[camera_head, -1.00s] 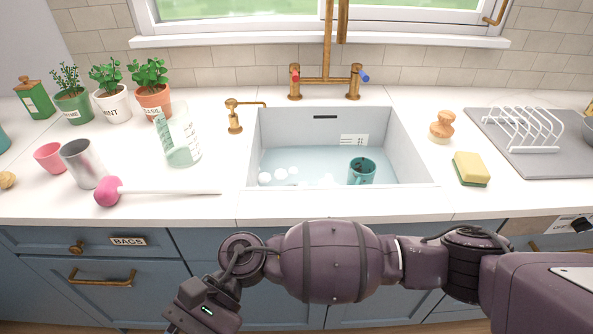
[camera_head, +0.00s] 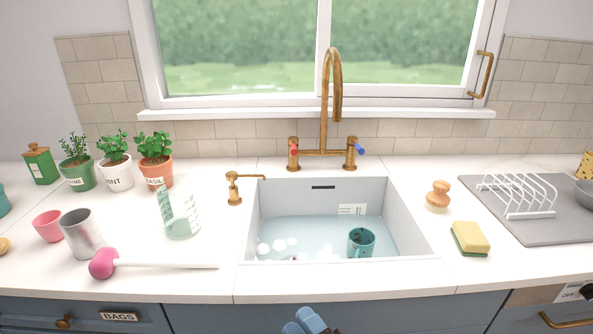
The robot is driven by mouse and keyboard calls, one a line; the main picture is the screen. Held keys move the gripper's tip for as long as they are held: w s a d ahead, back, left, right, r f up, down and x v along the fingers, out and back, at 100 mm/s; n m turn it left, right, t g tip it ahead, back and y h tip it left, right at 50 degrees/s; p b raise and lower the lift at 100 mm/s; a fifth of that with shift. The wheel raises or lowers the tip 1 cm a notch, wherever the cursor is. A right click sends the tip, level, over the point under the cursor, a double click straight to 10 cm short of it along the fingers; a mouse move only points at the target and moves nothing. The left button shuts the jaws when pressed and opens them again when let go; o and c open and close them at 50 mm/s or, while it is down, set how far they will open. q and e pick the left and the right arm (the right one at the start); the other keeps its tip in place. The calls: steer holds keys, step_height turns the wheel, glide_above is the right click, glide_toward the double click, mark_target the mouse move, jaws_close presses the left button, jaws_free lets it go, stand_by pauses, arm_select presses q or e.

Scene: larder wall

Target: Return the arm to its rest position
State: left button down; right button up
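Only a small blue-grey piece of my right gripper (camera_head: 310,322) shows, at the bottom edge of the head view, in front of the cabinet below the sink. The rest of the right arm is out of the picture, and I cannot tell whether its fingers are open or shut. My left gripper is not in view.
A sink (camera_head: 412,232) holds water, suds and a teal mug (camera_head: 361,241). A sponge (camera_head: 470,238) and dish rack (camera_head: 516,195) are right.

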steer(key=s+d+f+m+g+h, duration=0.2)
steer(key=s+d+f+m+h, duration=0.2)
steer(key=d, duration=0.4)
steer(key=s+d+f+m+g+h, duration=0.1)
steer(key=s+d+f+m+h, duration=0.3)
steer(key=s+d+f+m, duration=0.2)
steer(key=s+d+f+m+g+h, duration=0.2)
steer(key=s+d+f+m+h, duration=0.3)
steer(key=d+f+m, duration=0.3)
steer(key=d+m, duration=0.1)
steer(key=d, duration=0.3)
steer(key=shift+d+f+g, duration=0.25)
steer(key=shift+f+g, duration=0.05)
steer(key=shift+f, duration=0.05)
